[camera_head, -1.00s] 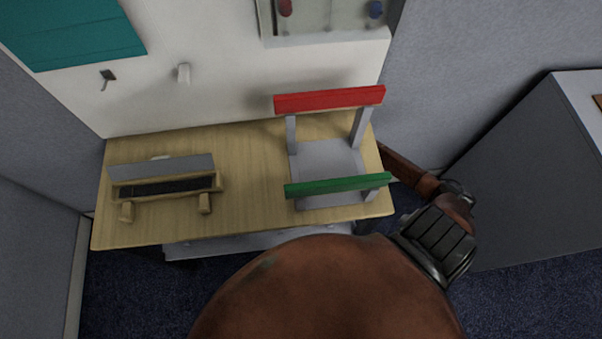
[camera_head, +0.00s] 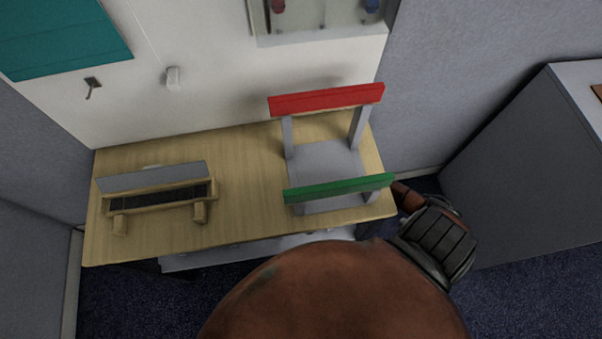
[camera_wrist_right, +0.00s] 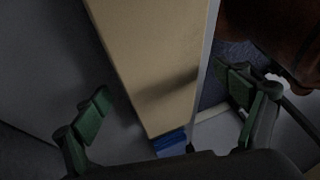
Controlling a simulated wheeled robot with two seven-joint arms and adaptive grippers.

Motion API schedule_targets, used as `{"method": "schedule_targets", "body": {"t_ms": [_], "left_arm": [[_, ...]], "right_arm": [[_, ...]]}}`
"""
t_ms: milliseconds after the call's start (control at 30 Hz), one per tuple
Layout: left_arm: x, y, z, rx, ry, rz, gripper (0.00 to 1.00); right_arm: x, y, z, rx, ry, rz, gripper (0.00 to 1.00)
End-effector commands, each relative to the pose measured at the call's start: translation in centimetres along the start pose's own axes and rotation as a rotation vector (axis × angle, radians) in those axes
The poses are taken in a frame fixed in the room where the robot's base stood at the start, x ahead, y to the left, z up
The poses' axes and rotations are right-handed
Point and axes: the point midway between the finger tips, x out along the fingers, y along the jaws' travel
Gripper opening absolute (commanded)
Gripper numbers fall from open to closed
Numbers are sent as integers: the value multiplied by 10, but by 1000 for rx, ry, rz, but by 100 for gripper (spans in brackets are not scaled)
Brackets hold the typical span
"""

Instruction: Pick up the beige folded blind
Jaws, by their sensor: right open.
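A long, flat beige piece (camera_wrist_right: 160,60) runs down the middle of the right wrist view; it looks like the beige folded blind, though I cannot be sure. My right gripper (camera_wrist_right: 168,98) is open, with one green finger on each side of this piece. I cannot tell how far the piece lies beyond the fingertips. In the head view I make out no beige blind, and the right gripper is hidden. My right arm (camera_head: 435,240) reaches down beside the table's right end. My left gripper is not in view.
The wooden table (camera_head: 245,170) carries a grey stand with a red bar (camera_head: 325,98) and a green bar (camera_head: 340,188), and a wooden rack (camera_head: 160,205) with a grey bar. A blue piece (camera_wrist_right: 170,142) lies by the beige end. A grey cabinet (camera_head: 530,180) stands right.

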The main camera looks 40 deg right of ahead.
Motion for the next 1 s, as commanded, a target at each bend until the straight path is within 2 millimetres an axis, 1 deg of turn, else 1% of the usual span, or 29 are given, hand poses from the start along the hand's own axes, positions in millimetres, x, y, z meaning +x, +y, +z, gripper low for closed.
{"method": "schedule_targets", "body": {"t_ms": [167,900,1000], "left_arm": [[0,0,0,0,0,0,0],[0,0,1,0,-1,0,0],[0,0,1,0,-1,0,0]], "right_arm": [[-1,0,0,-1,0,1,91],[0,1,0,-1,0,2,40],[0,1,0,-1,0,3,40]]}}
